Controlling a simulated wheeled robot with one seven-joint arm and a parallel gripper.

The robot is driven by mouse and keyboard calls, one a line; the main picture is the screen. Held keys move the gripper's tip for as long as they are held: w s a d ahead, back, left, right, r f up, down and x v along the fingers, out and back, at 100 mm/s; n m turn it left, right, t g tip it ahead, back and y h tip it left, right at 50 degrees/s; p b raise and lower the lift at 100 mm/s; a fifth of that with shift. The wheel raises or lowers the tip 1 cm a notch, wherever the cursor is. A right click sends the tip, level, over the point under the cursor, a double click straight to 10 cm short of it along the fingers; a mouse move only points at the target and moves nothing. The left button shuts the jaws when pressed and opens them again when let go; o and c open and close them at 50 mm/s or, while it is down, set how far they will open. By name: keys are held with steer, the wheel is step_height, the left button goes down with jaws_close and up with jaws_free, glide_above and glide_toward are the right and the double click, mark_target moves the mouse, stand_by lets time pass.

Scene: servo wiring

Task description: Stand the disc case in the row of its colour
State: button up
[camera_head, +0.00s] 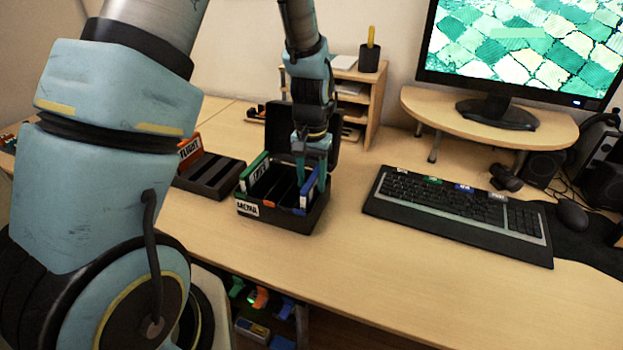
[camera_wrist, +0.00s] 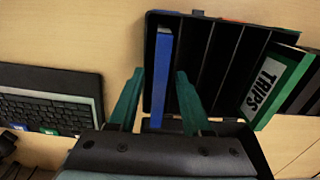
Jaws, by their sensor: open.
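A blue disc case (camera_head: 308,190) stands in the right-hand row of the black divided box (camera_head: 282,223). In the wrist view the blue case (camera_wrist: 163,60) shows as a narrow upright edge. My gripper (camera_head: 311,180) is open over the right side of the box. In the wrist view its fingers (camera_wrist: 160,75) lie on either side of the blue case, apart from it. A green case (camera_wrist: 275,86) lettered TRIPS stands at the other side of the box. The rows between the two cases look empty. How low the fingertips reach is unclear.
A black rack (camera_head: 212,180) with an orange FLIGHT case (camera_head: 189,150) stands left of the box. The box's raised black lid (camera_head: 275,125) is behind it. A keyboard (camera_head: 455,210) lies to the right. The desk front is clear.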

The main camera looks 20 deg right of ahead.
steer(key=shift+r, duration=0.1)
step_height(320, 180, up, 12)
steer(key=b, duration=0.1)
steer(key=s+a+f+n, duration=0.1)
steer(key=s+a+n, duration=0.1)
steer(key=a, duration=1.1)
steer(key=s+a+n+t, duration=0.1)
steer(key=a+n, duration=0.3)
steer(key=a, duration=0.8)
steer(key=shift+s+a+f+n+t, duration=0.3)
steer(key=shift+s+a+f+n, duration=0.1)
steer(key=shift+s, duration=0.1)
